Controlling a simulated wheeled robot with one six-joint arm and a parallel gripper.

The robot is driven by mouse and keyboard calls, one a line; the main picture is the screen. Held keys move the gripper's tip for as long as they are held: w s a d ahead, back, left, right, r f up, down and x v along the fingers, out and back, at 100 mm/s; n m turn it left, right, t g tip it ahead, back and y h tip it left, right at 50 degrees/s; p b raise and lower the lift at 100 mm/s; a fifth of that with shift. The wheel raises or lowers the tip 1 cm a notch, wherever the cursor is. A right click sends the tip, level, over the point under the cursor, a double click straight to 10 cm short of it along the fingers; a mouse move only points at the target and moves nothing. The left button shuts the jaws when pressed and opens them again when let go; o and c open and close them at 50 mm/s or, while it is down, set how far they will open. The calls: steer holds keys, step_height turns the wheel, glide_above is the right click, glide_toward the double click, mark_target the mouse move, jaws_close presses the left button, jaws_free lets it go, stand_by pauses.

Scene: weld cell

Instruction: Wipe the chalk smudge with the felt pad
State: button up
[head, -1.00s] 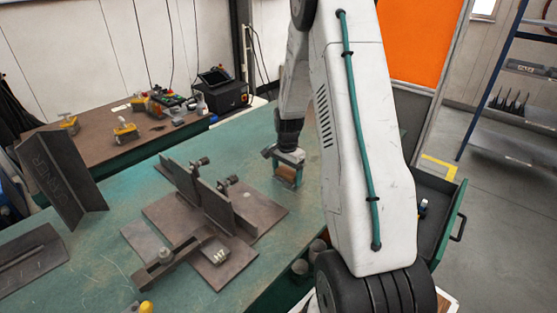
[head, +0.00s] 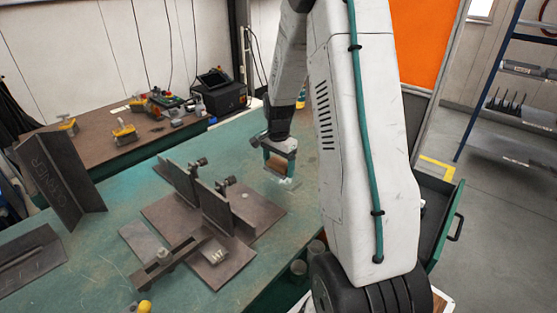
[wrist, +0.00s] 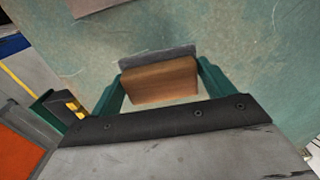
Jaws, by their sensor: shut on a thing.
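The felt pad is a wooden block with a grey felt face. In the wrist view the pad (wrist: 160,82) sits between the two green fingers of my gripper (wrist: 160,85), which is shut on it. In the head view my gripper (head: 279,160) points down over the green table, with the pad (head: 277,163) low between its fingers. I cannot tell whether the felt touches the table. A whitish chalk smudge (head: 289,183) shows on the table just in front and to the right of the pad. I cannot make the smudge out clearly in the wrist view.
A steel fixture with upright plates and clamps (head: 215,205) stands left of my gripper on the green table (head: 110,235). An angle piece (head: 62,180) is farther left. A brown bench (head: 125,150) with tools stands behind. An open drawer (head: 437,215) is at the right.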

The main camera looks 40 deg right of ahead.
steer(key=shift+r, duration=1)
steer(key=shift+a, duration=0.1)
